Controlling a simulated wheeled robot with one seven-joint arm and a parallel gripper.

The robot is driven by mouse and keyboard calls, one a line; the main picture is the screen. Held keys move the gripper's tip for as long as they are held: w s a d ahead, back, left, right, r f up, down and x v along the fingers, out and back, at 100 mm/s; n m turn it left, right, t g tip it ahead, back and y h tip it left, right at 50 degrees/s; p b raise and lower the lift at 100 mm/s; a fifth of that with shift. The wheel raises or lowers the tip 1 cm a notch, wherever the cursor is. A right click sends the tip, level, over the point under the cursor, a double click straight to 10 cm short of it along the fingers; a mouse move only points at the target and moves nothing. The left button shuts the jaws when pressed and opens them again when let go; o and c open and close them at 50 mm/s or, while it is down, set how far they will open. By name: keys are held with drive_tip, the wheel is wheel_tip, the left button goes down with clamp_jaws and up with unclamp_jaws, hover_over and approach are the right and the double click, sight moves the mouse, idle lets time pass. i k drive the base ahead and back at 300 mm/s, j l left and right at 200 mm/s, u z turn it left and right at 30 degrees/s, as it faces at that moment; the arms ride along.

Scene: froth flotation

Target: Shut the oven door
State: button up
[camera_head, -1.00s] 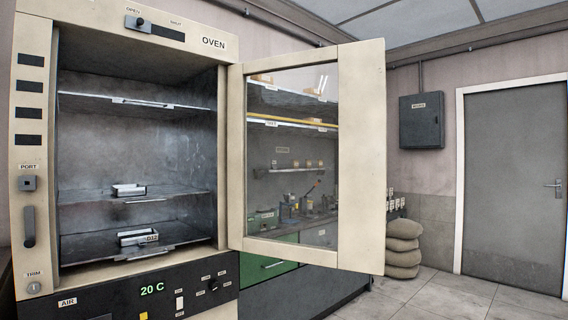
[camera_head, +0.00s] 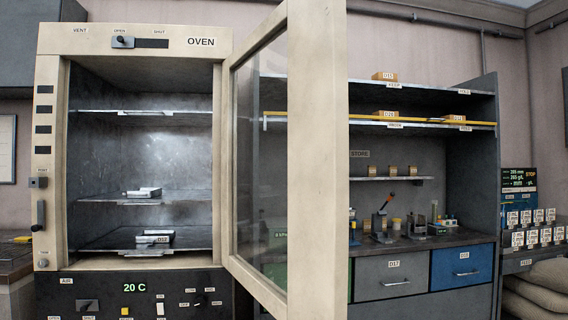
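The oven (camera_head: 52,160) stands at the left with a cream frame, a dark metal chamber and a lower panel reading 20 C. Its door (camera_head: 318,160) is hinged on the right side of the chamber and stands wide open, swung out toward me. The door has a cream frame and a glass window (camera_head: 262,150). Inside, one small metal tray (camera_head: 142,192) sits on the middle shelf and another (camera_head: 153,238) on the bottom shelf. A dark handle (camera_head: 41,213) is on the oven's left frame. My gripper is not in view.
Behind the door is a shelf unit (camera_head: 470,165) with yellow boxes, a long yellow rod (camera_head: 390,121) and small tools on a counter. Grey and blue drawers (camera_head: 462,268) are below. Sacks (camera_head: 535,292) lie at the lower right.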

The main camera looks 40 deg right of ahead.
sight(318, 189)
drive_tip(key=k+l+u, duration=0.2)
drive_tip(key=l, duration=0.2)
drive_tip(key=k+l+u, duration=0.15)
drive_tip(key=l, duration=0.3)
drive_tip(key=k+l+u, duration=0.2)
drive_tip(key=l, duration=0.7)
drive_tip(key=i+l, duration=0.25)
drive_tip(key=l, duration=0.15)
drive_tip(key=k, duration=0.2)
drive_tip(key=l+u, duration=0.05)
